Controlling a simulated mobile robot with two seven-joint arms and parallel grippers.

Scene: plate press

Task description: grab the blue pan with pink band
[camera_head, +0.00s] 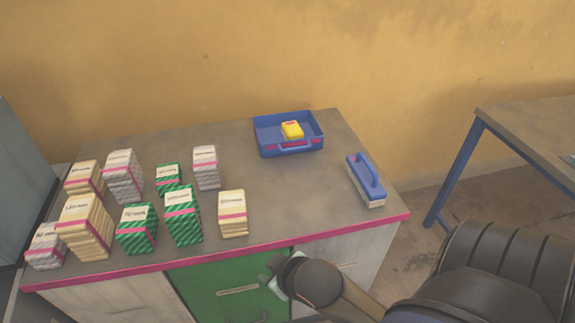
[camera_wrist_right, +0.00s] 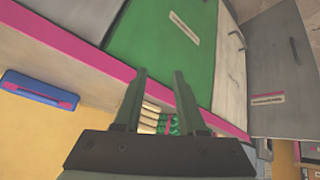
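The blue pan (camera_head: 262,137), a shallow rectangular tray with pink at its front side, sits on the worktop near the back right. A small yellow block (camera_head: 292,130) lies in it. A blue side with a pink strip, which looks like the pan (camera_wrist_right: 40,88), shows at the left of the right wrist view. My right gripper (camera_head: 273,271) is in front of the green cabinet door, below the worktop's pink edge and well apart from the pan. In the right wrist view the two fingers (camera_wrist_right: 159,76) are spread with nothing between them. My left gripper does not show.
Several banded stacks (camera_head: 183,216) in cream, green and grey stand on the left half of the worktop (camera_head: 290,195). A blue-backed brush (camera_head: 366,182) lies at the right edge. The worktop before the pan is clear. Another table (camera_head: 530,125) stands at the right.

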